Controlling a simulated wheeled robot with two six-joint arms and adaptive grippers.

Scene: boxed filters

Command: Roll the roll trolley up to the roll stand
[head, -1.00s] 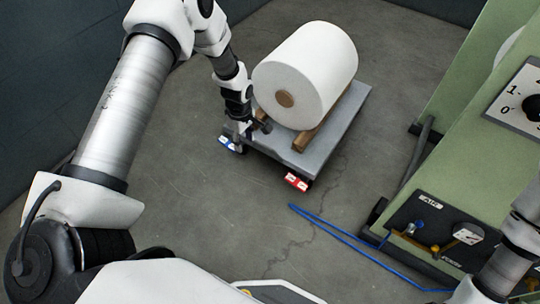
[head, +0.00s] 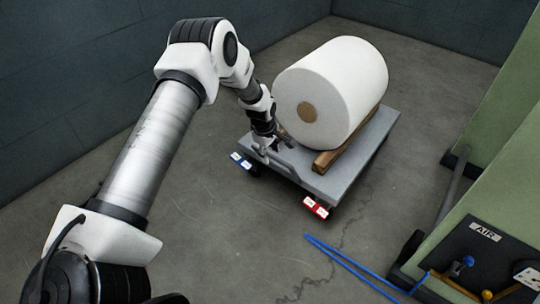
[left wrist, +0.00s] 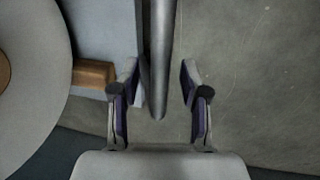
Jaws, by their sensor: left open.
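The roll trolley (head: 345,186) is a low grey platform on the floor. It carries a big white roll (head: 345,85) with a brown core, lying on wooden chocks (head: 328,161). My left gripper (head: 272,150) is at the trolley's near left edge. In the left wrist view my left gripper (left wrist: 160,72) is open, with a grey bar (left wrist: 159,40) between its fingers; I cannot tell whether they touch it. The green roll stand (head: 510,150) is at the right, apart from the trolley and cut off by the frame. My right gripper is out of view.
A blue tag (head: 240,161) and a red tag (head: 316,207) sit at the trolley's near corners. A blue hose (head: 345,262) lies on the floor, near the stand's AIR panel (head: 480,240). Dark walls (head: 90,75) close the left and back. Bare floor separates trolley and stand.

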